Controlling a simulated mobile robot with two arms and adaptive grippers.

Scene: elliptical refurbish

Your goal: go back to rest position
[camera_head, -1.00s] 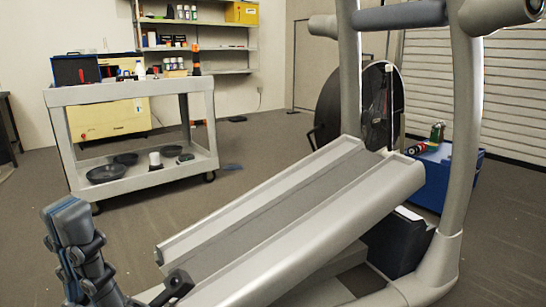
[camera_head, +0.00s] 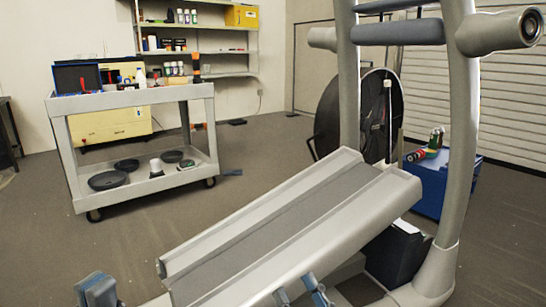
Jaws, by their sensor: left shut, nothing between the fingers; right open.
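The grey elliptical machine (camera_head: 192,258) stands in the middle and right of the head view, with a sloped deck and tall uprights. My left gripper (camera_head: 97,288) shows at the bottom left edge, shut and empty, left of the deck's lower end. My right gripper (camera_head: 300,291) shows at the bottom middle, in front of the deck's near side. Its two blue-grey fingertips are apart, with nothing between them. I cannot tell whether it touches the deck. Most of both arms is below the picture.
A grey cart (camera_head: 130,99) with tools and dark round weights stands at the back left. A shelf (camera_head: 210,53) is on the back wall. A blue box (camera_head: 428,194) and a black box (camera_head: 397,252) stand by the right upright. The floor between cart and deck is clear.

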